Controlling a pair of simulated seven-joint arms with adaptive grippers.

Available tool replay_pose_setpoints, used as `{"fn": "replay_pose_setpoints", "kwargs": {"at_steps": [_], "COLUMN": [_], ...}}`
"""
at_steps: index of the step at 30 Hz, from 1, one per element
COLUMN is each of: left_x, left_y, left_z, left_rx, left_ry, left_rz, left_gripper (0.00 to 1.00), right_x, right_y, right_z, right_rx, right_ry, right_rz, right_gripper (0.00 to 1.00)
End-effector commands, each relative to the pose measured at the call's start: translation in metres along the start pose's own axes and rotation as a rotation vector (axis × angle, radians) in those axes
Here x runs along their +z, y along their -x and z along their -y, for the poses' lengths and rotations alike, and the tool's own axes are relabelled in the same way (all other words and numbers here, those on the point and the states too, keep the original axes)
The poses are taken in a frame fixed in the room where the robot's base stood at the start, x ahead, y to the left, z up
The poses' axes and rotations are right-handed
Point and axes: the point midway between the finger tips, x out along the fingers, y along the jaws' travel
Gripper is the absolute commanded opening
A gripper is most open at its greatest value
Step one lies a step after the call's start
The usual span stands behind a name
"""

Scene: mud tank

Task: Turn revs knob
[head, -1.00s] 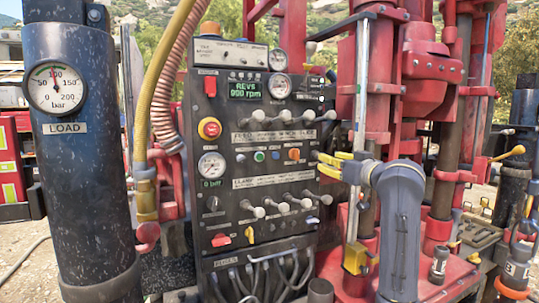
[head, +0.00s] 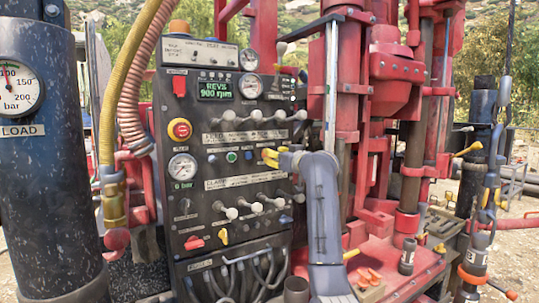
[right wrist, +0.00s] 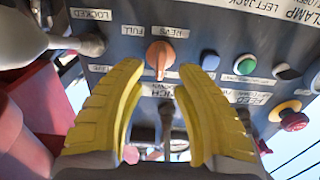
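The revs knob (right wrist: 160,56) is orange, on the dark panel below a REVS label in the right wrist view, its pointer end aimed toward my gripper. My right gripper (right wrist: 160,72) has two yellow fingers, open, with their tips on either side of the pointer end and gaps to it. In the head view my right gripper (head: 270,157) is at the panel's right side and hides the knob. The green display (head: 215,90) reads REVS 900 rpm. My left gripper is not in view.
Grey-knobbed levers (head: 254,118) stick out above the knob's row, with another row (head: 256,206) below. A red emergency button (head: 180,129) and green button (head: 231,156) are to the left. Red drill machinery (head: 390,120) stands close on the right.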

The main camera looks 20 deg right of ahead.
Motion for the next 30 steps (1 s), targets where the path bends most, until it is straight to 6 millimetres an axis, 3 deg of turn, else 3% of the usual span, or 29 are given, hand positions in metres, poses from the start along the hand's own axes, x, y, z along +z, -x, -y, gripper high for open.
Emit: {"fn": "replay_pose_setpoints", "kwargs": {"at_steps": [10,26,30], "left_x": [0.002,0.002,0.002], "left_y": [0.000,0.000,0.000], "left_z": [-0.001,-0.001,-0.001], "left_rx": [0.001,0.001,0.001], "left_ry": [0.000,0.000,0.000], "left_rz": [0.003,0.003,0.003], "left_gripper": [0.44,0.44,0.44], "right_x": [0.000,0.000,0.000], "right_y": [-0.032,-0.038,-0.038], "right_z": [0.001,0.000,0.000], "right_rx": [-0.001,0.000,0.000], "right_ry": [0.000,0.001,0.001], "right_rz": [0.000,0.000,0.000], "right_gripper": [0.32,0.33,0.16]}}
